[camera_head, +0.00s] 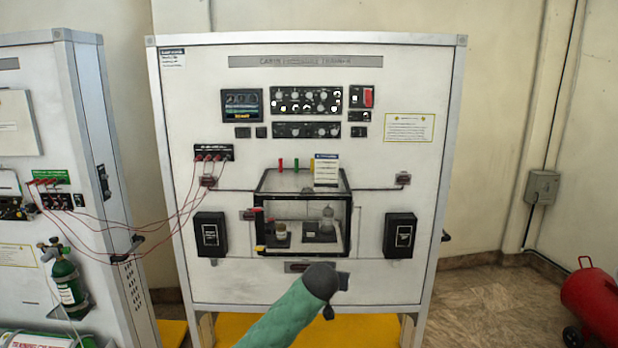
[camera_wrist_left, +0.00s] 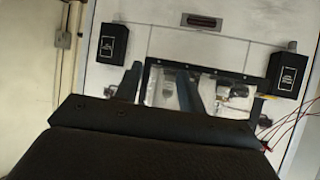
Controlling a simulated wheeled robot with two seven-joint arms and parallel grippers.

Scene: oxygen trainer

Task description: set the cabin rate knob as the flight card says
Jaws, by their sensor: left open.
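A white cabin trainer board (camera_head: 200,120) faces me. Its upper knob panel (camera_head: 306,100) and lower knob panel (camera_head: 306,130) carry several knobs; their labels are too small to read, so I cannot tell which is the cabin rate knob. A white card with a dark blue header (camera_head: 326,170), perhaps the flight card, stands at the top of the clear-fronted box; its text is unreadable. My left gripper (camera_head: 336,296) is low before the board, well below the knobs. In the left wrist view its fingers (camera_wrist_left: 160,88) are apart with nothing between them. My right gripper is not in view.
The framed clear box (camera_head: 349,225) holds small jars. Black boxes (camera_head: 210,235) (camera_head: 400,235) flank it. Red cables (camera_head: 180,212) run left to a second board (camera_head: 92,150) with a green cylinder (camera_head: 68,283). A red tank (camera_head: 595,305) stands right. Space before the knobs is clear.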

